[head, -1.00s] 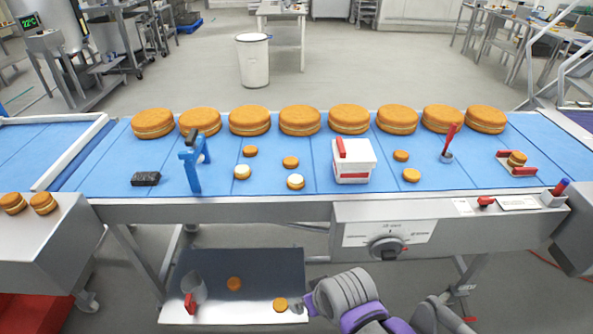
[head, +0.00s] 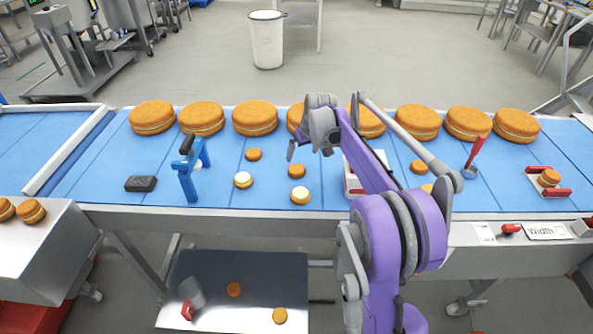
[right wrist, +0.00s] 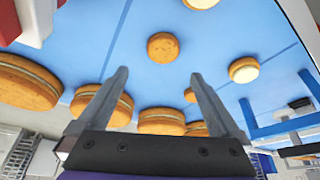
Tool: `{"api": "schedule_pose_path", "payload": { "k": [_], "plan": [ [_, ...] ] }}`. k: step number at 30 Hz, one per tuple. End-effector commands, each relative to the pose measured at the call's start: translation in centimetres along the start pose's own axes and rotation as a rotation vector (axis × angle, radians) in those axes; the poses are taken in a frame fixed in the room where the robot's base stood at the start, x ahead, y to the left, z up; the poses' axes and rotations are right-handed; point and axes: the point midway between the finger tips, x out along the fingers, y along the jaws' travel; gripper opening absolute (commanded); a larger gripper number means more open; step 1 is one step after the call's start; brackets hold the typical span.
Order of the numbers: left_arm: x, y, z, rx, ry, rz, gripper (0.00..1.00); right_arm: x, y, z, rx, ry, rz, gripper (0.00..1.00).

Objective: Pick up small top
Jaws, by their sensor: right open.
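Small plain brown tops lie on the blue belt. One small top (head: 297,171) is left of centre, just below my right gripper (head: 308,153) in the head view. It also shows in the right wrist view (right wrist: 163,47), beyond the gap between the open fingers (right wrist: 160,74), not touched. Another small top (head: 254,154) lies farther left, and one (head: 418,167) lies right of my arm. Two cream-topped small rounds (head: 243,180) (head: 300,195) lie nearer the front edge. My right gripper is open and empty above the belt. My left gripper is out of view.
Large filled rounds (head: 255,117) line the belt's back edge. A blue stand (head: 188,180) and a black block (head: 141,184) stand at left. A white and red box (head: 351,180) is partly behind my arm. A lower tray (head: 240,262) holds two small rounds.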

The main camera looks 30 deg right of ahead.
Motion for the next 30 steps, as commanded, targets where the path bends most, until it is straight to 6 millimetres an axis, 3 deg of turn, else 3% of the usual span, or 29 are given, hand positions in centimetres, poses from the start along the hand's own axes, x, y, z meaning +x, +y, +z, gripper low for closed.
{"api": "schedule_pose_path", "payload": {
  "k": [4, 11, 21, 30],
  "plan": [
    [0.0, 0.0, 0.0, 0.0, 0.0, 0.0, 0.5, 2.6, -0.1, 0.1, -0.002, 0.0, 0.0, 1.0],
    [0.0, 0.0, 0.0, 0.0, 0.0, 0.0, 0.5, 4.5, -0.2, 0.1, -0.002, 0.0, 0.0, 1.0],
    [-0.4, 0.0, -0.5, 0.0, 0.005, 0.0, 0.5, 8.8, -0.6, 0.4, -0.001, 0.001, 0.001, 1.0],
    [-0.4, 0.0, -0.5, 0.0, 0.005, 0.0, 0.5, 9.3, -0.6, 0.5, -0.001, 0.0, 0.0, 0.98]
  ]
}}
